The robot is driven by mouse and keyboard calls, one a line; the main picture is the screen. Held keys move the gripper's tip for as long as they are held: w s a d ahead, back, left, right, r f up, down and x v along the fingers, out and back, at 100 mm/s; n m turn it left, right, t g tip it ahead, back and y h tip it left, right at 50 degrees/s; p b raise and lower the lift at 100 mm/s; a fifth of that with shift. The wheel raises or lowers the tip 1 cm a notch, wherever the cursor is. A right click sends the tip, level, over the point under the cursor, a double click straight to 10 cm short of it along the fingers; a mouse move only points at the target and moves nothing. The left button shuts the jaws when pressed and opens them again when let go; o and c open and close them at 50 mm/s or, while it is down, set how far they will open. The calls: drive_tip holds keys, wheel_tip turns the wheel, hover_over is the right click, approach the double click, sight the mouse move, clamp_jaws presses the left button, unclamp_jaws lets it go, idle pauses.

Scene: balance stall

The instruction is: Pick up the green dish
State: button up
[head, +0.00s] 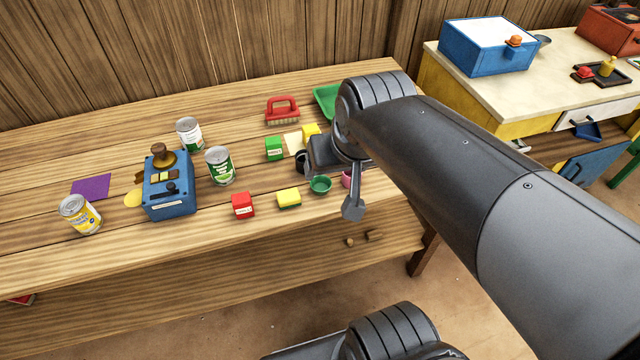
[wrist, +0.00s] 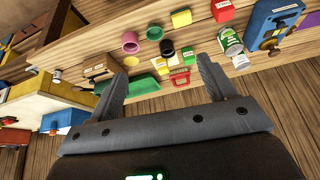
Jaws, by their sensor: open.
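The green dish (head: 320,185) is a small round bowl standing upright on the wooden table, near its front edge. It also shows at the top of the wrist view (wrist: 154,33). My gripper (head: 352,207) is just right of the dish in the head view, apart from it, with only part of it showing. In the wrist view its two fingers (wrist: 160,73) are spread wide with nothing between them, and the dish lies beyond the fingertips.
A pink cup (wrist: 130,42) and a black cup (wrist: 167,48) stand close beside the dish. A yellow-green sponge (head: 289,198) and a red box (head: 243,206) lie left of it. Behind are a green box (head: 274,148), a red brush (head: 283,111) and a green tray (head: 325,97).

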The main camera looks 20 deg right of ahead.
drive_tip(key=w+d+f+m+g, duration=0.1)
drive_tip(key=w+f+m, duration=0.1)
drive_tip(key=w+f, duration=0.65)
drive_tip(key=m+g+h, duration=0.1)
drive_tip(key=m, duration=0.1)
approach(321, 187)
drive_tip(key=shift+x, duration=3.2)
drive_tip(key=shift+w+r, duration=0.1)
drive_tip(key=shift+c, duration=0.3)
drive_tip(key=c, duration=1)
